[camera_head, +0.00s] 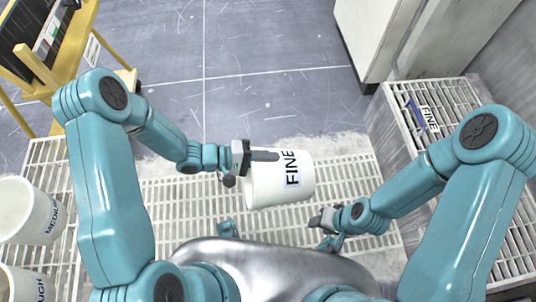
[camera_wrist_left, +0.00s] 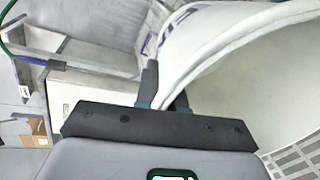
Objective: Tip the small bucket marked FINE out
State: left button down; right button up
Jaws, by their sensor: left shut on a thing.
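The small white bucket marked FINE (camera_head: 300,187) is tipped onto its side in the head view, its mouth toward the left. It is over a pale slatted grating (camera_head: 190,215); I cannot tell whether it touches it. My left gripper (camera_head: 264,156) is shut on the bucket's rim. The left wrist view shows the bucket's rim (camera_wrist_left: 215,45) between the fingers (camera_wrist_left: 165,95) and a pale inner wall, with no contents visible in the part shown. My right gripper (camera_head: 322,219) is low, to the right of the bucket and apart from it; its jaw gap is unclear.
A white bucket marked MEDIUM (camera_head: 24,212) and a partly cut-off one marked ROUGH (camera_head: 20,285) stand at the left edge. A raised slatted platform (camera_head: 385,108) with a FINE label (camera_head: 429,118) is at right. A yellow stand (camera_head: 62,72) is at upper left. Grey floor lies beyond.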

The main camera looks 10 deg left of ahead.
pick_arm(q)
notch_tip(320, 180, up, 6)
jog(key=y+p, duration=0.2)
jog(key=p, duration=0.3)
jog(key=g+y+p, duration=0.1)
jog(key=y+p, duration=0.2)
jog(key=p, duration=0.2)
jog(key=g+y+p, duration=0.1)
jog(key=y+p, duration=0.2)
jog(key=p, duration=0.2)
jog(key=shift+d+f, duration=0.1)
jog(key=shift+f, duration=0.15)
jog(key=shift+r+g+y, duration=0.1)
jog(key=shift+g+y, duration=0.3)
jog(key=shift+y, duration=0.6)
jog(key=shift+r+y, duration=0.1)
jog(key=shift+y, duration=0.4)
jog(key=y, duration=0.1)
jog(key=g+y+b, duration=0.1)
jog(key=shift+r+y, duration=0.3)
jog(key=shift+r, duration=0.1)
jog(key=shift+r+y+b, duration=0.4)
jog(key=shift+r+y, duration=0.05)
jog(key=shift+y, duration=0.25)
jog(key=shift+r+g, duration=0.1)
jog(key=shift+g, duration=0.2)
